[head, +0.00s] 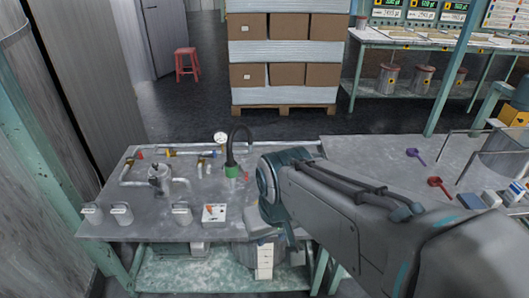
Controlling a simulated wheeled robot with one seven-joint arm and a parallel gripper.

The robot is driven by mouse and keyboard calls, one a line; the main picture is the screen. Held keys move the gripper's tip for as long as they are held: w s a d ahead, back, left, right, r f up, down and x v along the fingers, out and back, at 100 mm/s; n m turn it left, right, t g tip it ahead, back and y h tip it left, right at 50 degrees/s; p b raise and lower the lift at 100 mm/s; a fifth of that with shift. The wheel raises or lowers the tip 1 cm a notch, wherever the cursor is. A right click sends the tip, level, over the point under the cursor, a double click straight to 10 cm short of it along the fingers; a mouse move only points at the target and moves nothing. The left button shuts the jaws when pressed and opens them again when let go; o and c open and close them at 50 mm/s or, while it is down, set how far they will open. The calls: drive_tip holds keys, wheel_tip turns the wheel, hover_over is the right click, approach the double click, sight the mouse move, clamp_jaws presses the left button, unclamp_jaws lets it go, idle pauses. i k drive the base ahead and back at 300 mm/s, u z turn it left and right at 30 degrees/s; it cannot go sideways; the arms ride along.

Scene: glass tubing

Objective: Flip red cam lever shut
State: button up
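A black hose (231,147) arches up from a green coupling (232,172) standing on the grey metal bench. A small red spot (245,175) shows at the coupling's right side and may be the red cam lever; it is too small to tell whether it is open or shut. My arm comes in from the lower right and bends just right of the coupling. My gripper does not show; it is hidden behind my arm or out of frame.
Left of the coupling are pipework with a valve body (159,178) and a pressure gauge (221,138). Grey canisters (122,213) and a white card (214,213) lie along the bench's front. Purple (415,154) and red (438,185) scoops lie on the right bench.

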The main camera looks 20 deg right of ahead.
sight(246, 173)
drive_tip(key=z, duration=0.2)
drive_tip(key=i, duration=1)
